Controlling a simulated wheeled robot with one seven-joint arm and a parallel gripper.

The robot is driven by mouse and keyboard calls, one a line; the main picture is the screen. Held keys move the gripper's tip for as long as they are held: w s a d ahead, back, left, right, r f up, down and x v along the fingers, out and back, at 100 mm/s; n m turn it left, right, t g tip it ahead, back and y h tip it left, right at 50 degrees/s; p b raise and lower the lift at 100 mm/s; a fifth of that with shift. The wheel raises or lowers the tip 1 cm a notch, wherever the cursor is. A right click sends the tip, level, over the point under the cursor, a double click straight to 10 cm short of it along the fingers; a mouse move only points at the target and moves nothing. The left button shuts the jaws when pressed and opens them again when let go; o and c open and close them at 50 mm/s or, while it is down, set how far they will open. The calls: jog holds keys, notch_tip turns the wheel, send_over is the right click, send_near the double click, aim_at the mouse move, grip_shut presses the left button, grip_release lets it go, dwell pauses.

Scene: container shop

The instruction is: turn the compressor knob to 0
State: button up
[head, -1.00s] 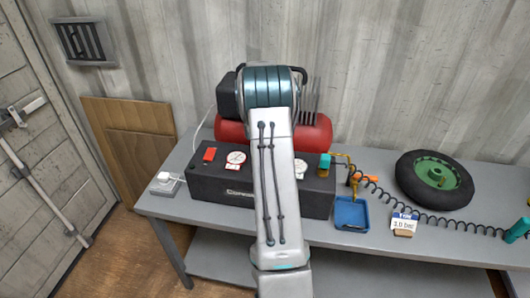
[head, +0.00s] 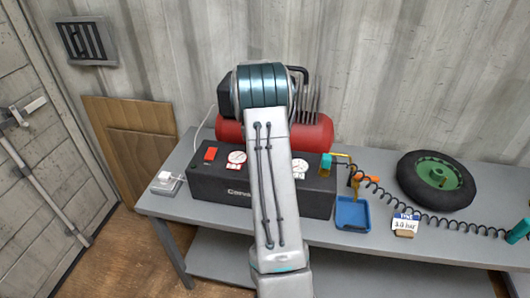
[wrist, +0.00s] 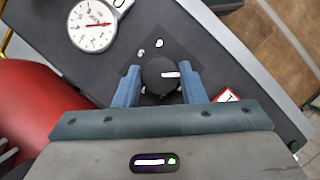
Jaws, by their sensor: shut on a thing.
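The compressor has a dark control box (head: 210,185) and a red tank (head: 318,135) on the grey bench. In the wrist view the black round knob (wrist: 158,72) with a white pointer line sits between the two blue fingers of my gripper (wrist: 158,84), which is shut on it. The pointer line points right in that view. White scale marks show beside the knob, partly hidden; I cannot read the numbers. A white gauge with a red needle (wrist: 93,25) is at upper left there. In the head view my arm hides the knob and gripper.
A coiled hose (head: 400,203), blue tray (head: 352,214), wheel (head: 435,180) and pressure card (head: 405,224) lie to the right. A white socket (head: 166,184) is at the left end.

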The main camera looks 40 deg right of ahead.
jog(key=o, duration=1)
jog(key=shift+s, duration=0.1)
jog(key=v, duration=1.3)
jog(key=shift+r+b, duration=0.35)
jog(key=shift+b, duration=0.1)
